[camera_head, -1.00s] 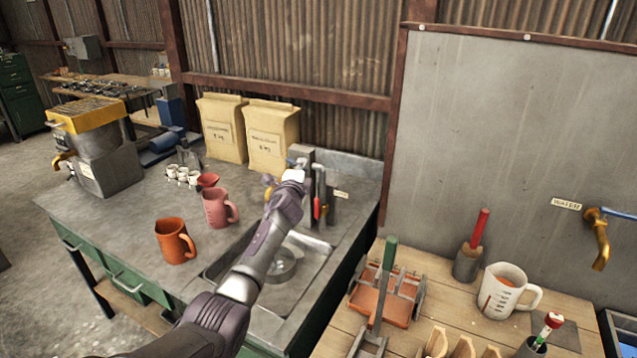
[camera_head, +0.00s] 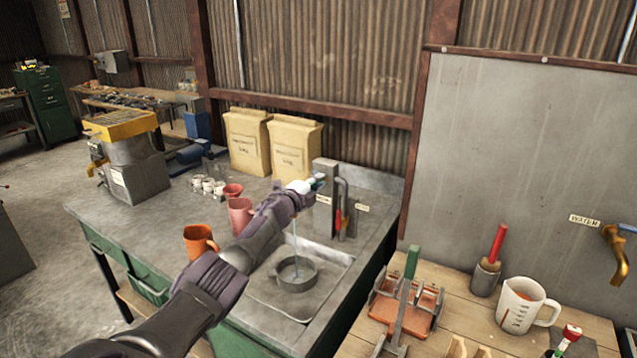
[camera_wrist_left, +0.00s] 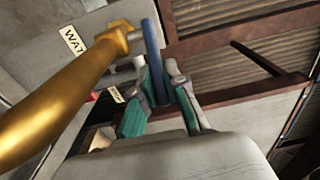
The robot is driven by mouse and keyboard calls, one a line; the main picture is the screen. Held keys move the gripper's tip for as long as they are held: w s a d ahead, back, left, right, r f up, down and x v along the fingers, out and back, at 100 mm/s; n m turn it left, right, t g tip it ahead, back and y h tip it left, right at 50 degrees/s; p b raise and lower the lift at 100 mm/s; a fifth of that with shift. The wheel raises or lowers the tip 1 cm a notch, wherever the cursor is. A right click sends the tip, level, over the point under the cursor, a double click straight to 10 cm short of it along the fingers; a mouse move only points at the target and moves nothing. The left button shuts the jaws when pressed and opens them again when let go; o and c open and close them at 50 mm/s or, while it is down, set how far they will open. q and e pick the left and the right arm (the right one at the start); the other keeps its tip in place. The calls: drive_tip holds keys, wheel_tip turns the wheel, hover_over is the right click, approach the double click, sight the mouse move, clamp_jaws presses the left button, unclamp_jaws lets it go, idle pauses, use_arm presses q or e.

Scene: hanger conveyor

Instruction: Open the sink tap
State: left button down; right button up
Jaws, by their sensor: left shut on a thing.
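My left gripper (camera_head: 316,184) is above the back of the sink (camera_head: 262,292). In the left wrist view its teal-padded fingers (camera_wrist_left: 160,98) are shut on the blue tap lever (camera_wrist_left: 152,45). The gold tap spout (camera_wrist_left: 65,95) runs along the left of that view. In the head view my gripper and forearm hide most of the sink tap. A thin stream of water (camera_head: 294,243) falls below my wrist into a round grey pan (camera_head: 296,284) in the sink. My right gripper is not in view.
An orange jug (camera_head: 200,241) and a pink jug (camera_head: 240,215) stand left of the sink, near my forearm. Paper bags (camera_head: 292,148) stand behind. A wooden table (camera_head: 455,335) holds a white measuring jug (camera_head: 522,305). A brass wall tap (camera_head: 614,255) is at far right.

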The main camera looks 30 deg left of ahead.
use_arm(q)
drive_tip(key=c, duration=1.2)
unclamp_jaws()
drive_tip(key=shift+w, duration=0.1)
drive_tip(key=s, duration=1.2)
drive_tip(key=shift+d, duration=0.25)
